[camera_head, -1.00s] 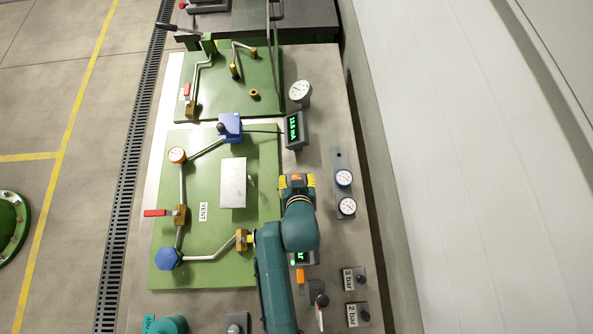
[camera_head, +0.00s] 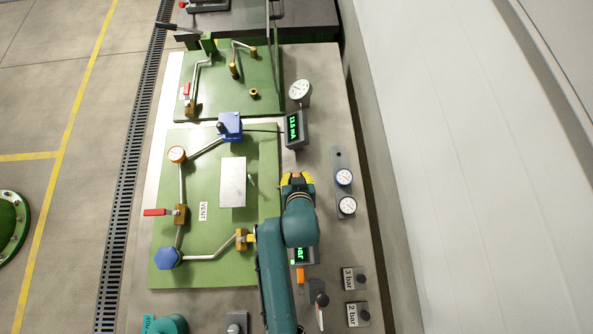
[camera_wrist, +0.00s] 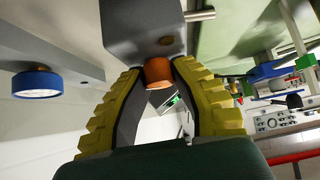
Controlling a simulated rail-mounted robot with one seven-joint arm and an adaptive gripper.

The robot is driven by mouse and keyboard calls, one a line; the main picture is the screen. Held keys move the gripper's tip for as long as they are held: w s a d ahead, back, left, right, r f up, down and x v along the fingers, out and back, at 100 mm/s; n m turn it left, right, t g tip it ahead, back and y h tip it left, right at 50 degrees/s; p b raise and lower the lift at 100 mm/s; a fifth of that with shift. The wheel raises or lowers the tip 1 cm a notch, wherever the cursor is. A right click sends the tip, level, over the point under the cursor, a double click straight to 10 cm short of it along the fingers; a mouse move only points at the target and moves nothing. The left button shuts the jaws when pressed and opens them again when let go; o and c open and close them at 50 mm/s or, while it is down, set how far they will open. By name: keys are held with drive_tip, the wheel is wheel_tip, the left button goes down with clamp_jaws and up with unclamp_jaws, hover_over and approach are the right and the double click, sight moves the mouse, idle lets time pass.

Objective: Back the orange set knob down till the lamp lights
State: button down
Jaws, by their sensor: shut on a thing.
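The orange set knob (camera_wrist: 158,71) sticks out of a grey housing (camera_wrist: 140,28) in the wrist view. My gripper (camera_wrist: 159,80) has its yellow ribbed fingers on both sides of the knob and is shut on it.
A display with green digits (camera_head: 293,128) stands above my gripper in the head view. Two dial gauges (camera_head: 345,190) stand to the right. A pale box (camera_head: 232,182) and pipework lie on the green plate (camera_head: 215,270) to the left.

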drive_tip(key=shift+d+r+n+y+p, duration=0.1)
drive_tip(key=shift+n+y+p, duration=0.35)
drive_tip(key=shift+p, duration=0.25)
drive_tip(key=shift+f+n, duration=0.25)
drive_tip(key=c, duration=0.8)
unclamp_jaws()
drive_tip(key=shift+r, duration=0.1)
drive_tip(key=shift+r, duration=0.1)
drive_tip(key=v, duration=1.1)
drive_tip(key=shift+s+r, duration=0.25)
drive_tip(key=shift+r, duration=0.05)
drive_tip(key=shift+r, duration=0.1)
